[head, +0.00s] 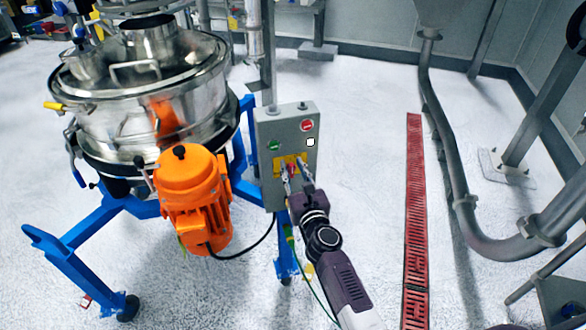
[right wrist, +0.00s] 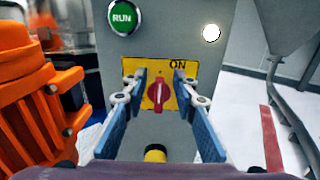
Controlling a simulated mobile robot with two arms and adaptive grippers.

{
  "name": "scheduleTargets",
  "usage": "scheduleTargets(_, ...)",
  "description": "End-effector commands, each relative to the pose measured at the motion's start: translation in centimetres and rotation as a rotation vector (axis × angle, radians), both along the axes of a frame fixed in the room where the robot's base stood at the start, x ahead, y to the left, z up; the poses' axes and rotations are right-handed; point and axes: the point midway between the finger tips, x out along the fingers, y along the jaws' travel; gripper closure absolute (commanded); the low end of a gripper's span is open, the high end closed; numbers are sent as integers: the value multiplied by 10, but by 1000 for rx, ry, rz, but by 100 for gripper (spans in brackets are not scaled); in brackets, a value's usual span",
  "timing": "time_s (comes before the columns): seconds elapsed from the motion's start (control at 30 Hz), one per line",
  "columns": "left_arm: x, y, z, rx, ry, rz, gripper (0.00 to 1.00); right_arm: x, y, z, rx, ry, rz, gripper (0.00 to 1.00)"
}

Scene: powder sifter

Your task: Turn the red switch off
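The red switch (right wrist: 157,96) is a rotary handle on a yellow plate (right wrist: 187,67) on the front of a grey control box (head: 265,128). Its handle stands about upright, and "ON" is printed at the plate's upper right. My right gripper (head: 292,172) is in front of the box at the plate. In the right wrist view its blue-padded fingers (right wrist: 158,84) are apart, one on each side of the red switch, with visible gaps to the handle. In the head view the fingers partly hide the switch. My left gripper is not in view.
A green RUN button (right wrist: 123,17), a red button (head: 306,126) and a white round light (right wrist: 211,33) are on the box above the plate. An orange motor (head: 195,200) and steel sifter (head: 140,90) stand left. Open floor lies right, with a red drain grate (head: 414,200).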

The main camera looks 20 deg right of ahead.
Motion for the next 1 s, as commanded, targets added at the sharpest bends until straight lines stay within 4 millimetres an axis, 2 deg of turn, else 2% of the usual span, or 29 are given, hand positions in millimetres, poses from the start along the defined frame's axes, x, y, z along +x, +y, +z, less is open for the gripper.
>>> scheduleTargets(0.07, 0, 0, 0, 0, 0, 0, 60, 0, 0, 0, 0, 0, 0, 74)
scheduleTargets(0.3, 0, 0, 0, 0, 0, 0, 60, 0, 0, 0, -1, 0, 0, 99)
scheduleTargets(0.7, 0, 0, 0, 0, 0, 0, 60, -1, 1, -2, -24, 5, 0, 100)
scheduleTargets(1.0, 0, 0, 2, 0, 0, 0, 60, -1, 5, -4, -185, 13, 1, 100)
